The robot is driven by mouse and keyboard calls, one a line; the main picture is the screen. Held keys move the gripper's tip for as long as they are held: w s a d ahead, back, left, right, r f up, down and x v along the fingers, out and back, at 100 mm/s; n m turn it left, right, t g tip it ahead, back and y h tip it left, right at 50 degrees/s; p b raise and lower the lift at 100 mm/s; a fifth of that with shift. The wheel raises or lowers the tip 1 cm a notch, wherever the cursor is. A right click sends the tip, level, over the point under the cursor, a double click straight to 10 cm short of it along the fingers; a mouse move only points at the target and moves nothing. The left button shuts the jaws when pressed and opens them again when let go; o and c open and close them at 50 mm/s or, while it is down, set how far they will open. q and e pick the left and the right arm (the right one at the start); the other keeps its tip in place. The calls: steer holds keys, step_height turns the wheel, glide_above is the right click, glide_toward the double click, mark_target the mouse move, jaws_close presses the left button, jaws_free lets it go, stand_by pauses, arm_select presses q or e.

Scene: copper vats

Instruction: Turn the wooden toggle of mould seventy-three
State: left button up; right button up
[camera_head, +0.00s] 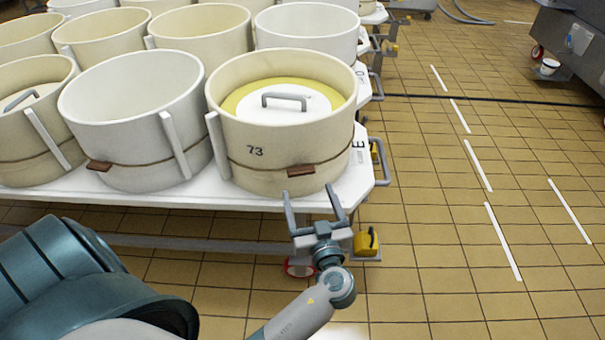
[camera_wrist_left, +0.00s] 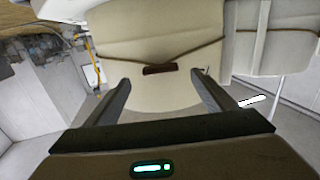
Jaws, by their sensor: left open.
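Mould 73 (camera_head: 256,153) is a cream round tub with the number on its front. It stands at the front right corner of the white trolley top. Its brown wooden toggle (camera_head: 301,171) sits on a cord around the lower front wall. The toggle also shows in the left wrist view (camera_wrist_left: 160,69), ahead of the jaws and lying nearly level. My left gripper (camera_head: 313,192) is open and empty, just in front of and below the toggle, apart from it. The left wrist view shows both fingers (camera_wrist_left: 160,84) on either side of the toggle. My right gripper is not in view.
A white lid with a grey handle (camera_head: 285,99) lies inside mould 73. A white mould (camera_head: 135,118) with its own toggle stands close on the left. The trolley's edge (camera_head: 200,195) runs below the moulds. The tiled floor (camera_head: 440,220) on the right is clear.

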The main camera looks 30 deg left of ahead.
mark_target(302, 175)
arm_select(q)
steer(key=x, duration=0.5)
steer(key=shift+w+a+p, duration=0.2)
steer(key=shift+w+p, duration=0.1)
steer(key=shift+p, duration=0.1)
steer(key=shift+x, duration=0.95)
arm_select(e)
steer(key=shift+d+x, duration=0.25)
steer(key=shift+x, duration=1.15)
arm_select(q)
steer(key=shift+c, duration=0.3)
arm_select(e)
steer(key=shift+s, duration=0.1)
arm_select(q)
steer(key=c, duration=1)
